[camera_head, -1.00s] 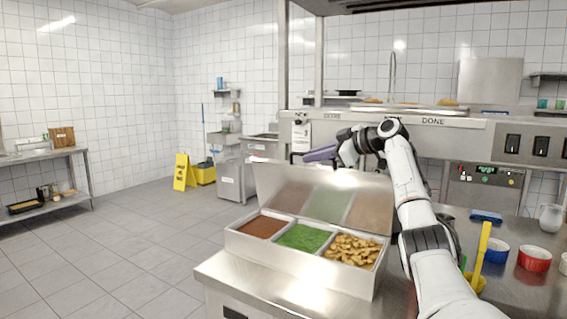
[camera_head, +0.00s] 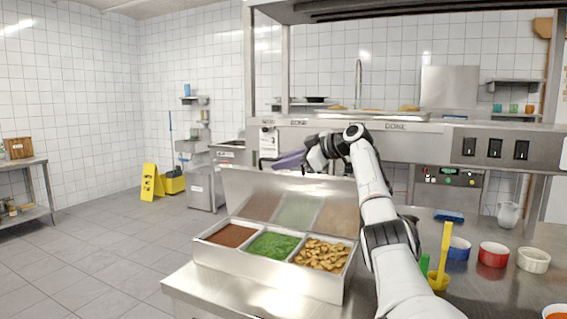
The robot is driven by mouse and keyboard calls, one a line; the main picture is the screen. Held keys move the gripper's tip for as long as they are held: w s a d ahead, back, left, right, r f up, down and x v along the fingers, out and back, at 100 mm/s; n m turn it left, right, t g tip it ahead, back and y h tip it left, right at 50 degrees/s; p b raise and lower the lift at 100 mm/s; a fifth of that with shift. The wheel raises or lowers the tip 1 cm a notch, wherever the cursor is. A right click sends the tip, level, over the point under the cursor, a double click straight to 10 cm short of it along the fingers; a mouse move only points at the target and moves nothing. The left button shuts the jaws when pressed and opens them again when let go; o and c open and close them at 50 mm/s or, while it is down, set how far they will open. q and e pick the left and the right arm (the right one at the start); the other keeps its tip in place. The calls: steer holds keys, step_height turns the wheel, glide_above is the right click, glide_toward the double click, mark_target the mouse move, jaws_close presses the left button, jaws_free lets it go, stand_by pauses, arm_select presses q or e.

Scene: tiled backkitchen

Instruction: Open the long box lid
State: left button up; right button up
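The long box (camera_head: 268,275) stands on the steel counter in the head view. Its three compartments hold brown, green and yellow-brown food. Its steel lid (camera_head: 243,184) is raised at the back edge, leaning upright and mirroring the food. My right gripper (camera_head: 290,160) is above and behind the lid's top edge, at its middle. A purple part shows at the gripper's end; whether the fingers are open or shut is unclear. I cannot tell whether it touches the lid. My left gripper is not in view.
A yellow-handled tool (camera_head: 444,250), a blue bowl (camera_head: 459,249), a red bowl (camera_head: 493,255) and a white bowl (camera_head: 533,261) stand on the counter at right. A yellow floor sign (camera_head: 152,182) stands far left. The floor left of the counter is clear.

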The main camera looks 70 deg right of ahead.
steer(key=shift+s+a+r+b, duration=0.1)
steer(key=shift+s+b, duration=0.35)
steer(key=shift+b, duration=0.1)
steer(key=b+v, duration=0.4)
steer(key=v, duration=0.5)
steer(key=shift+s, duration=0.2)
steer(key=shift+w, duration=0.1)
